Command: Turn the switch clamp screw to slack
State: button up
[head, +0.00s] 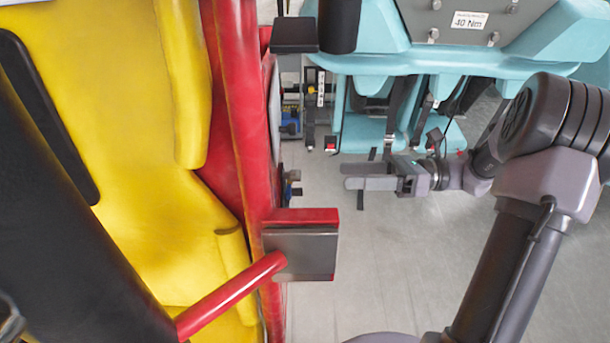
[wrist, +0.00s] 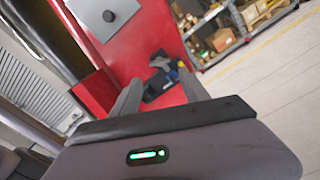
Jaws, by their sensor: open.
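The switch clamp screw cannot be made out for sure in either view. A small dark fitting with blue parts (head: 291,188) sticks out from the side of the red car body in the head view. A dark fitting with a blue part (wrist: 160,80) also shows against the red panel in the wrist view, between and beyond my fingers. My gripper (head: 346,177) is in free air to the right of the fitting in the head view, pointing left, with a gap between them. It also shows in the wrist view (wrist: 160,85), fingers apart and empty.
The red car body (head: 245,120) with yellow seats (head: 130,130) fills the left. A grey plate (head: 303,255) juts out below the fitting. Turquoise seats (head: 460,60) stand at the top right. Shelving with boxes (wrist: 235,25) stands at the back. Grey floor (head: 400,260) is clear below my gripper.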

aim_at(292, 175)
jog(key=a+b, duration=0.1)
jog(key=a, duration=0.9)
jog(key=shift+w, duration=0.2)
jog(key=shift+a, duration=0.1)
jog(key=c, duration=1.1)
jog(key=n+b, duration=0.1)
jog(key=n, duration=0.3)
jog(key=o, duration=1.1)
